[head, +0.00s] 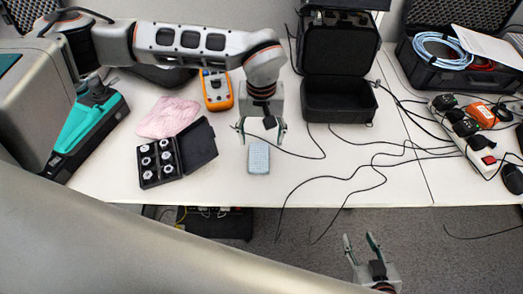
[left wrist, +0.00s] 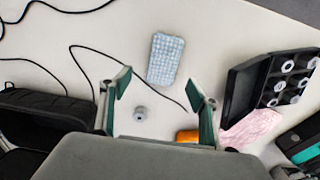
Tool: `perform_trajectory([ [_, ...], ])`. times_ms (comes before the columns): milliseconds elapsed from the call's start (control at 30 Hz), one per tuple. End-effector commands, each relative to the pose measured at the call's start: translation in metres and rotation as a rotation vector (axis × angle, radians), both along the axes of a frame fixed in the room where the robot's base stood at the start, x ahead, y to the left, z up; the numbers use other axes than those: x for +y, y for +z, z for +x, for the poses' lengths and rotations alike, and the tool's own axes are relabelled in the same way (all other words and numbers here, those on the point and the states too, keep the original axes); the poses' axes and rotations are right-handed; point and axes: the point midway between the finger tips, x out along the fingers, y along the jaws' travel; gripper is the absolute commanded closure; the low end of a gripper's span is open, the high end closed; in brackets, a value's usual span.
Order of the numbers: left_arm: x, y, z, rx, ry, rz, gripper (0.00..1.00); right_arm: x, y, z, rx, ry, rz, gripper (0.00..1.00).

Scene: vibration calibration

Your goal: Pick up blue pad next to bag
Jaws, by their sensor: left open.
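The blue pad (head: 258,158) is a small light blue, bumpy rectangle lying on the white table near its front edge. It also shows in the left wrist view (left wrist: 165,58), beyond my fingertips. My left gripper (head: 262,130) is open and empty, just above and behind the pad in the head view; the left wrist view shows its two fingers (left wrist: 158,92) spread apart. A black open bag or case (head: 338,100) stands on the table to the right of the pad. My right gripper (head: 362,242) is open and empty, low in front of the table.
A black box with metal pieces (head: 160,165), a pink cloth (head: 168,117) and an orange meter (head: 216,90) lie left of the pad. Black cables (head: 350,178) run over the table to the right. A small grey round piece (left wrist: 139,113) sits between my left fingers in the wrist view.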

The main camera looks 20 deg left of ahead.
Motion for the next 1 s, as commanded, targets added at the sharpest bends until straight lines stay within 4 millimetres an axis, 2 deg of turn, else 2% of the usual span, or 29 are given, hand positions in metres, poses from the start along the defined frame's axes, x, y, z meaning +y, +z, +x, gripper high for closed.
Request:
perform_trajectory([
  [233, 0.0, -0.026, -0.003, 0.005, 0.0, -0.002, 0.39, -0.001, -0.006, -0.007, 0.015, 0.001, -0.004, 0.6],
  [600, 0.005, -0.071, -0.007, 0.005, 0.001, -0.004, 0.39, -0.002, -0.007, -0.007, 0.017, 0.002, -0.006, 0.6],
  [867, 0.004, -0.074, -0.006, 0.002, 0.0, -0.004, 0.39, -0.002, -0.004, -0.004, 0.012, 0.001, -0.006, 0.6],
  [900, 0.004, -0.074, -0.006, 0.002, 0.0, -0.004, 0.42, -0.002, -0.004, -0.004, 0.011, 0.001, -0.006, 0.6],
  [1000, 0.004, -0.074, -0.006, 0.002, 0.0, -0.004, 0.65, -0.002, -0.002, -0.003, 0.008, 0.002, -0.005, 0.6],
])
